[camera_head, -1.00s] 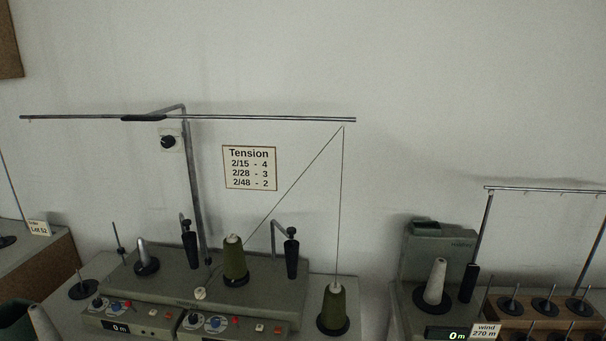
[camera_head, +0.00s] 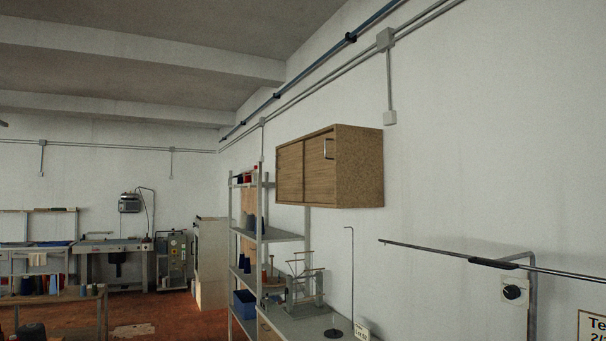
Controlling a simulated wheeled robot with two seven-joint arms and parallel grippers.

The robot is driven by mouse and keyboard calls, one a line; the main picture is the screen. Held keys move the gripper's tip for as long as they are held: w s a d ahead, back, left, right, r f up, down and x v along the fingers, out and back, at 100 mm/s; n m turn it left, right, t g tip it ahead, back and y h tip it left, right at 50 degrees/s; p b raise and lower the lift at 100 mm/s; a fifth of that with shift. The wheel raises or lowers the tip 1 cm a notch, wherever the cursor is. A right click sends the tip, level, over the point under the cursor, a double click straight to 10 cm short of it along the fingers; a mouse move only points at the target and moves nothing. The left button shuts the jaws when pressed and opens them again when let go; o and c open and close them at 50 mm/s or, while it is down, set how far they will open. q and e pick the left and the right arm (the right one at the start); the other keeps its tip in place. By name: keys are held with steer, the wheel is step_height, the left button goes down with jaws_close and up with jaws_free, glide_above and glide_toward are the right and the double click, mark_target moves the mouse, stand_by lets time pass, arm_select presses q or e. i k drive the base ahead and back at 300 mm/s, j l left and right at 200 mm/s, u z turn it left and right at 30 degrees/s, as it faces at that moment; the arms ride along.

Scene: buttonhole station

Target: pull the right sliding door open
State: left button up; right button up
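A wooden wall cabinet (camera_head: 358,165) hangs on the white right-hand wall in the head view. Its front faces left and has two sliding doors. The right sliding door (camera_head: 318,172) carries a small metal handle (camera_head: 328,149) near its upper right edge. The left sliding door (camera_head: 290,172) is beside it. Both doors look closed, with no gap visible. Neither of my grippers shows in the view.
A grey metal shelf rack (camera_head: 259,240) with cones and a blue bin (camera_head: 244,303) stands below and left of the cabinet. A worktable (camera_head: 300,325) with a thin stand is under it. A thread-stand bar (camera_head: 450,254) juts out at right.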

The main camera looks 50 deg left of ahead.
mark_target(319, 160)
steer(key=u, duration=1.55)
steer(key=i+j+z, duration=0.1)
steer(key=z, duration=0.3)
steer(key=i+j+z, duration=0.2)
steer(key=z, duration=0.25)
steer(key=i+j+z, duration=0.25)
steer(key=z, duration=0.15)
steer(key=i+j+z, duration=0.1)
steer(key=j, duration=0.25)
steer(key=i+j+z, duration=0.1)
steer(key=j, duration=0.3)
steer(key=i+j, duration=0.25)
steer(key=i+j+z, duration=0.15)
steer(key=j, duration=0.35)
steer(key=i+j+z, duration=0.1)
steer(key=j, duration=0.3)
steer(key=i+j+z, duration=0.1)
steer(key=j, duration=0.3)
